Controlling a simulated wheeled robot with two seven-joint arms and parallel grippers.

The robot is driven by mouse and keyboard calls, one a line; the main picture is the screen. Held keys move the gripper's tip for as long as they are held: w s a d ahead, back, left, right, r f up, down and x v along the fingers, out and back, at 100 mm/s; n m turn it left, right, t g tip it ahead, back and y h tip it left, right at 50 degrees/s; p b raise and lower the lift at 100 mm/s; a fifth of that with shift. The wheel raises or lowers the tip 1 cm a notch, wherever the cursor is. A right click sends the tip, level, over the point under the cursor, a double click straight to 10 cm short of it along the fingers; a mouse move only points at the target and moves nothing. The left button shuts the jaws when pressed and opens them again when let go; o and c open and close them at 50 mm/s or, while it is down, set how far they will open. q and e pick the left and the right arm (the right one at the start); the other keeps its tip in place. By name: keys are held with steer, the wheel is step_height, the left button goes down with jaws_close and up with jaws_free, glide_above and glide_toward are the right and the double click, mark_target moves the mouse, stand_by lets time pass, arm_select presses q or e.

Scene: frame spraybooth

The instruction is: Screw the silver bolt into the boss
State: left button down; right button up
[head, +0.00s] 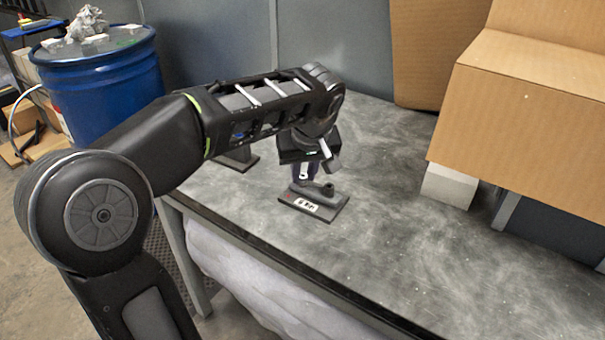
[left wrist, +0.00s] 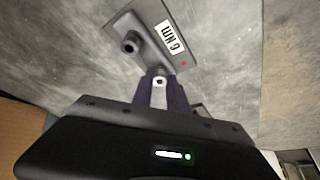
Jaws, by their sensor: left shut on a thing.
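A dark flat plate (head: 336,204) lies on the bench, with a raised round boss (head: 328,189) and a white label. In the left wrist view the label reads "6 Nm" and the boss (left wrist: 131,43) shows a dark open hole. My left gripper (head: 304,172) points down over the plate's left side, beside the boss. Its dark purple fingers (left wrist: 161,92) are shut on the silver bolt (left wrist: 160,80), seen as a small bright piece between the tips. The bolt is apart from the boss hole. Its lower end is not clear. My right gripper is not in view.
A large cardboard box (head: 520,110) and a white block (head: 449,186) stand at the right on the grey bench (head: 420,260). A dark base (head: 238,160) sits behind my left arm. A blue drum (head: 105,95) stands left. The bench's right front is clear.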

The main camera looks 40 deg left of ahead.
arm_select(q)
steer(key=shift+f+m, duration=0.15)
steer(key=shift+m, duration=0.15)
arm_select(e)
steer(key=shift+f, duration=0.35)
arm_select(q)
steer(key=shift+s+a+m+t+h, duration=0.1)
steer(key=shift+m+t+h, duration=0.1)
steer(key=shift+m, duration=0.3)
steer(key=shift+a+m+t+h, duration=0.1)
steer(key=shift+m+h, duration=0.1)
steer(key=shift+m, duration=0.3)
steer(key=m+h, duration=0.1)
steer(key=m, duration=0.1)
steer(key=shift+m+p, duration=0.3)
steer(key=shift+p, duration=0.05)
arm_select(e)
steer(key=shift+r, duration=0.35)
